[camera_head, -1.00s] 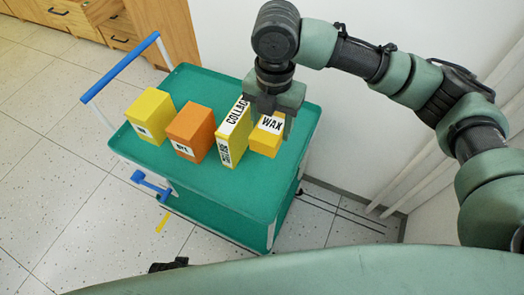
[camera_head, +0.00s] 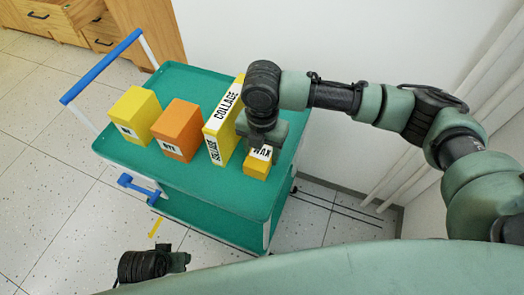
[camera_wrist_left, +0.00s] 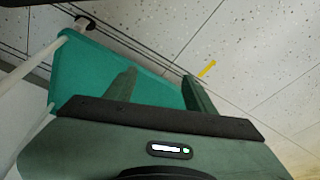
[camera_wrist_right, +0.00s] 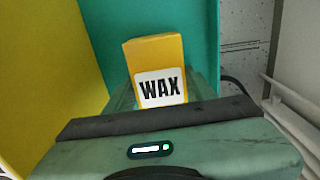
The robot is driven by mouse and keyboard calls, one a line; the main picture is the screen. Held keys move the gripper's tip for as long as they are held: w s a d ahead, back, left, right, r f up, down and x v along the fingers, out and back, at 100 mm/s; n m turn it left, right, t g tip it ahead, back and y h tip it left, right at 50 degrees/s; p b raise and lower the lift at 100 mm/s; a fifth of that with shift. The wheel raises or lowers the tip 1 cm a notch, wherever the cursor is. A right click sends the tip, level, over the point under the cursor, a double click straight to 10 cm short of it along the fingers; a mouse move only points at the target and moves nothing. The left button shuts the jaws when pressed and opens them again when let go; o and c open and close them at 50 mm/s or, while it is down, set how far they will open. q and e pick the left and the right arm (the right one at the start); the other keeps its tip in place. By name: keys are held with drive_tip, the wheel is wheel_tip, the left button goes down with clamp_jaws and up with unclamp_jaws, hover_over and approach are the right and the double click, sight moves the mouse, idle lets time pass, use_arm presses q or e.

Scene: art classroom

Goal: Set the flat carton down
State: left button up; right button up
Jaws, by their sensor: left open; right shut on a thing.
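The small yellow carton marked WAX (camera_head: 257,169) is at the right end of the row of boxes, over the green cart top (camera_head: 200,82). My right gripper (camera_head: 262,145) reaches down from above and is shut on it. In the right wrist view the WAX carton (camera_wrist_right: 153,50) sits between the fingers, label towards the camera. I cannot tell whether its underside touches the cart. My left gripper (camera_wrist_left: 160,88) is open and empty, low beside the cart, in the left wrist view.
A tall, thin yellow COLLAGE box (camera_head: 222,125) stands close left of the WAX carton. An orange box (camera_head: 180,127) and a yellow box (camera_head: 135,112) stand further left. The cart's front strip and right corner are bare. A white wall (camera_head: 330,35) is behind.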

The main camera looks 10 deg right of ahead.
sight(262, 151)
drive_tip(key=o, duration=1.5)
drive_tip(key=shift+f, duration=0.1)
use_arm(q)
drive_tip(key=shift+f, duration=0.15)
drive_tip(key=s+f+p, duration=0.3)
drive_tip(key=f, duration=0.6)
drive_tip(key=shift+a+f+g, duration=0.15)
drive_tip(key=shift+g, duration=0.15)
use_arm(e)
drive_tip(key=shift+r, duration=6.15)
use_arm(q)
drive_tip(key=shift+s, duration=0.1)
